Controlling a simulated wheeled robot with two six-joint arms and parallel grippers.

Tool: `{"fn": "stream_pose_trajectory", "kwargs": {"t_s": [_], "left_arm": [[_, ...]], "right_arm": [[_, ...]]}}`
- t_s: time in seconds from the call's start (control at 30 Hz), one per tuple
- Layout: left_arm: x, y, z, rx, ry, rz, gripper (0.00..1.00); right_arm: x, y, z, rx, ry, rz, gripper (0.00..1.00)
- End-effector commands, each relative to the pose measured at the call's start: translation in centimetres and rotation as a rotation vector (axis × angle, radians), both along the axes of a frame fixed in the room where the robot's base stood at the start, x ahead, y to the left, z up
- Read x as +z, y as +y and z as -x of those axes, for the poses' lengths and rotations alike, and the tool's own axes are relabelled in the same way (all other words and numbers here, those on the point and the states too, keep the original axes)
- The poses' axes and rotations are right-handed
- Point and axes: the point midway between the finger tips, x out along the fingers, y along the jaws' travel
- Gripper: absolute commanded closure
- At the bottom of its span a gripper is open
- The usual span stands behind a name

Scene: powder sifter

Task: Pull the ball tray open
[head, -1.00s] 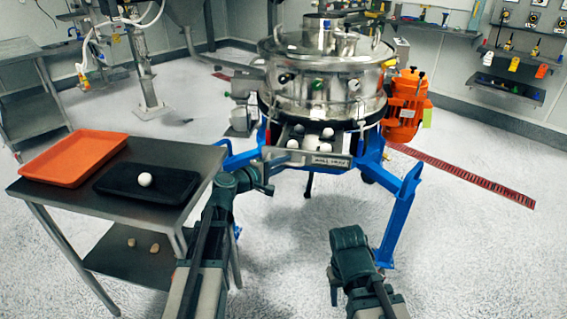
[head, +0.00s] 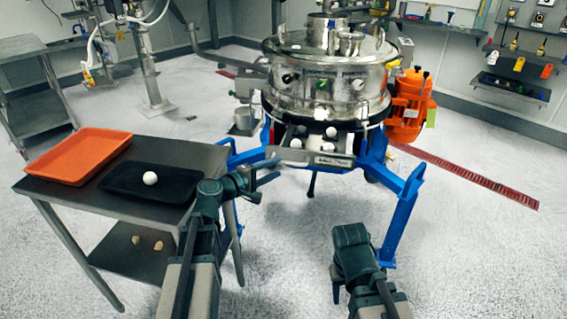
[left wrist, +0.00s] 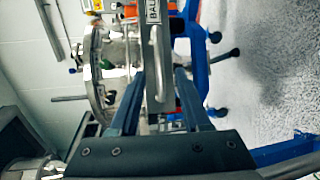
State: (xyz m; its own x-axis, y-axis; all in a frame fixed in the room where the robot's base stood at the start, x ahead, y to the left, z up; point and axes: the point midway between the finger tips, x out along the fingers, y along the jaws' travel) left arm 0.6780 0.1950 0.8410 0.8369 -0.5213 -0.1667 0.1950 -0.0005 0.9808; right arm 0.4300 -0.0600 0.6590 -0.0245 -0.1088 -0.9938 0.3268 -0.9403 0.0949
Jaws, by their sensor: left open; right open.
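The ball tray (head: 310,157) is a metal drawer with a labelled front under the round steel sifter (head: 325,85). Pale balls (head: 296,143) show in it. My left gripper (head: 272,171) is open just in front and to the left of the tray front. In the left wrist view the tray's labelled front and its bar handle (left wrist: 158,62) lie in line with the gap between my open fingers (left wrist: 160,95); I cannot tell whether they touch. My right gripper (head: 336,287) hangs low at the front, mostly hidden by its arm, away from the tray.
A steel side table (head: 190,150) at left holds an orange tray (head: 75,158) and a black tray (head: 125,190) with a white ball (head: 150,178). Blue legs (head: 400,225) flank the tray. An orange motor (head: 408,105) sits right. The floor in front is clear.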

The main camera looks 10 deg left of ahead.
Motion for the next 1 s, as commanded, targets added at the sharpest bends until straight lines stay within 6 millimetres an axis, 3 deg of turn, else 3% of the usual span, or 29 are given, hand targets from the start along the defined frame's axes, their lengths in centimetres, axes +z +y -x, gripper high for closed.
{"fn": "stream_pose_trajectory", "kwargs": {"t_s": [0.1,0.4,1.0], "left_arm": [[0.6,1.4,2.6,0.002,0.001,0.0,0.53],[1.3,3.7,6.1,0.001,0.0,0.001,0.53],[1.3,4.2,6.7,-0.001,0.001,0.001,0.53]], "right_arm": [[0.6,0.0,0.0,0.0,0.0,0.0,0.5],[1.3,0.0,0.0,0.0,0.0,0.0,0.5],[1.3,0.0,0.0,0.0,0.0,0.0,0.5]]}}
